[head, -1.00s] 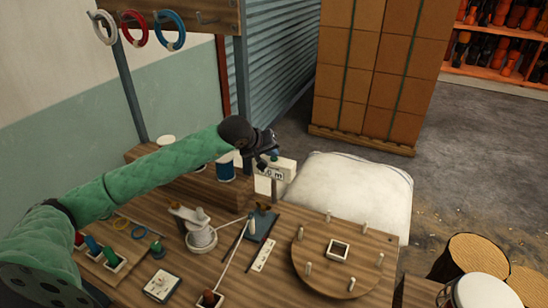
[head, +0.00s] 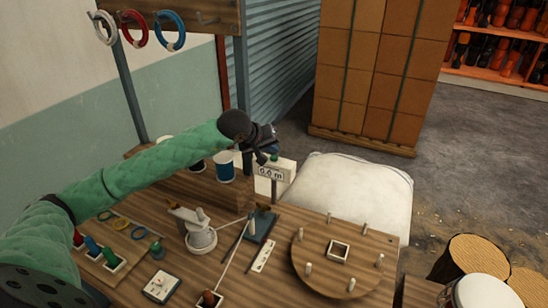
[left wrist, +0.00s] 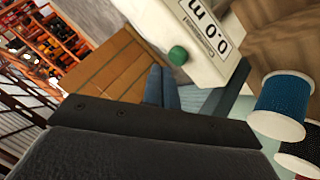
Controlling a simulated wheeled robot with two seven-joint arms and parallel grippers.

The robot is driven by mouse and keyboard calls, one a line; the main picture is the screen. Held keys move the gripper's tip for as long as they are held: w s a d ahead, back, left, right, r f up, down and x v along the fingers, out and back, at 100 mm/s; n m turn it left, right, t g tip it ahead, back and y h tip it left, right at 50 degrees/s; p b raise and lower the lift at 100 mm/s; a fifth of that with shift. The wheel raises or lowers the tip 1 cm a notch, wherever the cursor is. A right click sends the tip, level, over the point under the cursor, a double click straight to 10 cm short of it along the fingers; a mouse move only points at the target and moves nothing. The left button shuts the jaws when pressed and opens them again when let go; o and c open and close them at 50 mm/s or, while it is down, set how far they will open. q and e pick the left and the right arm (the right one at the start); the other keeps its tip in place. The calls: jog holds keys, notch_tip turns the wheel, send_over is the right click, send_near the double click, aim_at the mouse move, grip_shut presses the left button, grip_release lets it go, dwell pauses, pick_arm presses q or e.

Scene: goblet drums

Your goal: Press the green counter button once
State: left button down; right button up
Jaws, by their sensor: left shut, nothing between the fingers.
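The counter (head: 282,171) is a pale box on a post at the back of the workbench. Its display reads 0.0 m. The green button (head: 275,158) is on its top. In the left wrist view, the button (left wrist: 178,55) sticks out from the pale counter box (left wrist: 200,68). My left gripper (head: 272,150) is shut and empty, just above the button in the head view. Its two blue-grey fingers (left wrist: 161,88) lie side by side in the wrist view, apart from the button in that picture. The exact gap is hard to judge. My right gripper is not in view.
Blue (head: 225,167) and dark spools stand left of the counter. A round pegged board (head: 318,262) and a white winder (head: 200,236) sit nearer on the bench. A white sack (head: 350,195) lies right of the counter. Coloured rings (head: 170,30) hang at upper left.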

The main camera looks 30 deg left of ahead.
aim_at(272, 159)
pick_arm(q)
jog(key=shift+r, duration=2.5)
